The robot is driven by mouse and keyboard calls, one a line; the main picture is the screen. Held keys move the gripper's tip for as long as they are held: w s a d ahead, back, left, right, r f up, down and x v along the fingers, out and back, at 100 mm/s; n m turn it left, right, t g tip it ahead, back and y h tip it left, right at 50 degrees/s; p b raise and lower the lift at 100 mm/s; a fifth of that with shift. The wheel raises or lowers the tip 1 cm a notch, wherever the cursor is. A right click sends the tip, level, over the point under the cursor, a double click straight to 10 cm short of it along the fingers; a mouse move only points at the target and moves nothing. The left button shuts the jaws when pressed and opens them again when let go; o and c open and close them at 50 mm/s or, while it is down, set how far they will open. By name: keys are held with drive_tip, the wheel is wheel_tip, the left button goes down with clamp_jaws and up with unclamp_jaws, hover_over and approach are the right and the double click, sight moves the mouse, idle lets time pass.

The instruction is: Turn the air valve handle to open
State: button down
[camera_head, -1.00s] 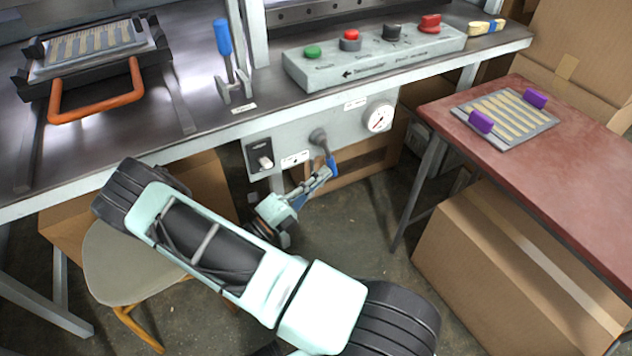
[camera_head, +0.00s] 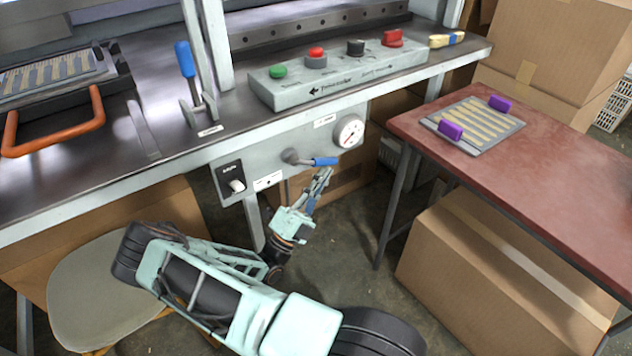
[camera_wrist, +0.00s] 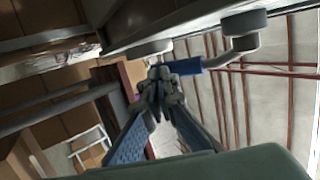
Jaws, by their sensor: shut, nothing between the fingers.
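The air valve's blue handle (camera_head: 326,161) points sideways to the right from its grey pivot (camera_head: 290,156) on the front panel under the press table. The blue handle also shows in the wrist view (camera_wrist: 184,66), joined to its grey lever (camera_wrist: 222,60). My gripper (camera_head: 326,172) is shut and empty, with its fingertips just below the blue handle's outer end. In the wrist view my fingertips (camera_wrist: 160,76) are right by the handle's end; I cannot tell whether they touch it.
A switch box (camera_head: 231,181) sits left of the valve and a pressure gauge (camera_head: 349,132) to its right. The control box (camera_head: 330,75) is on the press table above. A red side table (camera_head: 560,170) and a cardboard box (camera_head: 500,260) stand at right.

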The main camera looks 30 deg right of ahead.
sight(330, 164)
drive_tip(key=shift+d+r+p, duration=0.45)
drive_tip(key=shift+d+r, duration=0.05)
drive_tip(key=shift+r, duration=0.2)
drive_tip(key=shift+d+r+p, duration=0.45)
drive_tip(key=shift+d+r, duration=0.05)
drive_tip(key=shift+r, duration=0.2)
wheel_tip(330, 164, down, 14)
drive_tip(key=s+b, duration=0.2)
drive_tip(key=shift+s+a+r, duration=0.15)
drive_tip(key=shift+s, duration=0.25)
